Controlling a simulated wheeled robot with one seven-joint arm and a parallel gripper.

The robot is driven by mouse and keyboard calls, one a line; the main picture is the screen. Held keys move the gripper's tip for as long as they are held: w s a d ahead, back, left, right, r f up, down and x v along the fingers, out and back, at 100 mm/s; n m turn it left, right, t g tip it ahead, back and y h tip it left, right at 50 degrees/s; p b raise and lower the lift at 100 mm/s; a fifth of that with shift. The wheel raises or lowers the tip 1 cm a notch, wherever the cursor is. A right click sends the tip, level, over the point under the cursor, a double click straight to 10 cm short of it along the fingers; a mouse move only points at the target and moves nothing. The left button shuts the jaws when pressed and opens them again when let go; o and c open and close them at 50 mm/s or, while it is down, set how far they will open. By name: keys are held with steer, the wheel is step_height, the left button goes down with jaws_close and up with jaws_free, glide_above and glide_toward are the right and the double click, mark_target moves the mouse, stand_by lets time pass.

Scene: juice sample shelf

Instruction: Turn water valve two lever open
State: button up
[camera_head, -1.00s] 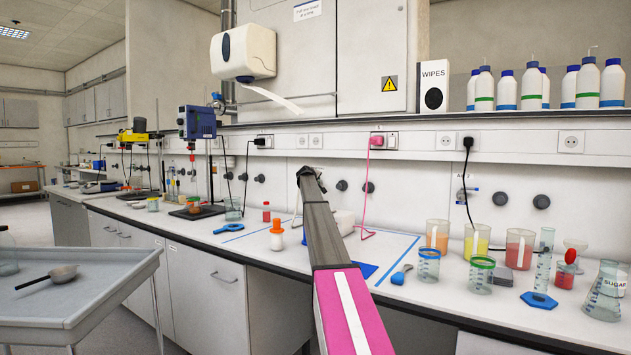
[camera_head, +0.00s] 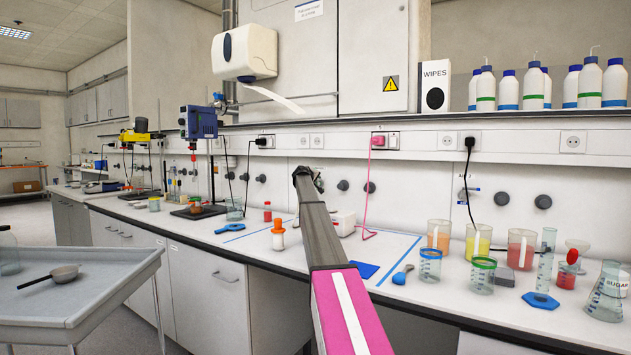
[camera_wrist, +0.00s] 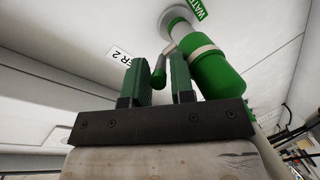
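In the wrist view, a green valve body (camera_wrist: 222,78) hangs from a round grey fitting on the white wall. A small green lever (camera_wrist: 158,70) shows beside it, in the gap between my two green fingers. My gripper (camera_wrist: 160,80) is open, with a finger on each side of the lever; I cannot tell whether either touches it. A white label reading "ER 2" (camera_wrist: 119,54) is on the wall to the left.
Dark round wall knobs flank the arm's end. A grey cart (camera_head: 100,290) stands at the left.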

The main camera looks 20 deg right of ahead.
steer(key=v, duration=1)
steer(key=shift+s+a, duration=0.25)
